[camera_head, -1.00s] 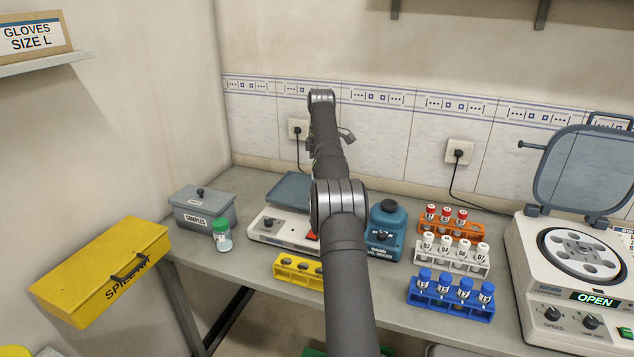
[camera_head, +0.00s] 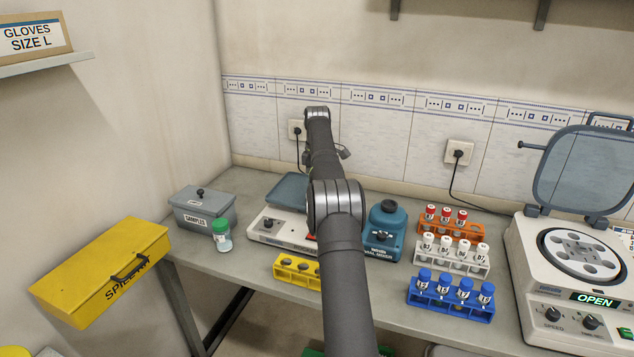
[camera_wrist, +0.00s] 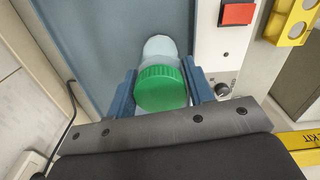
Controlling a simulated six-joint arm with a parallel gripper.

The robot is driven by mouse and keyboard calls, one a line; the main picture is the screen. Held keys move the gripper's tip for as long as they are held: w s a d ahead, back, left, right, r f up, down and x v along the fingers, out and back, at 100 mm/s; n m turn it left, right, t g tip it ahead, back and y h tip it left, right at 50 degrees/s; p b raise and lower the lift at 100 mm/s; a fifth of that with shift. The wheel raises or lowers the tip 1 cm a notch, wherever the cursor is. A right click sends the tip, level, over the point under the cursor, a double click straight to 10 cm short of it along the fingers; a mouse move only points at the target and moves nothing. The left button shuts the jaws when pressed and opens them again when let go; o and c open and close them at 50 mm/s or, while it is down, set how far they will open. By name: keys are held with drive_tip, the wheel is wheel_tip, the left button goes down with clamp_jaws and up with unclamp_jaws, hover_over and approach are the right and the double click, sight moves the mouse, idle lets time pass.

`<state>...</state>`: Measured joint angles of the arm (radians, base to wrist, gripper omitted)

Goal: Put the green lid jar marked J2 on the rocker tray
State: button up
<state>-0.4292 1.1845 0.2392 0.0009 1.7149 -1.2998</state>
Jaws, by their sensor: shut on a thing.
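In the wrist view, my gripper (camera_wrist: 160,88) is shut on a green lid jar (camera_wrist: 161,88), with a blue finger on each side. Its marking does not show. The held jar is over the rocker's blue-grey tray (camera_wrist: 85,40); I cannot tell whether it touches. In the head view, the rocker tray (camera_head: 288,188) sits on a white base (camera_head: 272,228), partly behind my arm, which also hides the gripper and held jar. Another green lid jar (camera_head: 221,236) stands upright on the bench at left; its label is too small to read.
A grey samples box (camera_head: 203,212) stands left of the rocker. A yellow rack (camera_head: 297,268) is in front of it, and a blue vial mixer (camera_head: 384,232) is to its right. Orange, white and blue tube racks (camera_head: 450,302) and an open centrifuge (camera_head: 575,270) stand further right.

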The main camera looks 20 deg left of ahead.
drive_tip(key=shift+f, duration=0.15)
drive_tip(key=o, duration=1.2)
drive_tip(key=shift+r, duration=2.2)
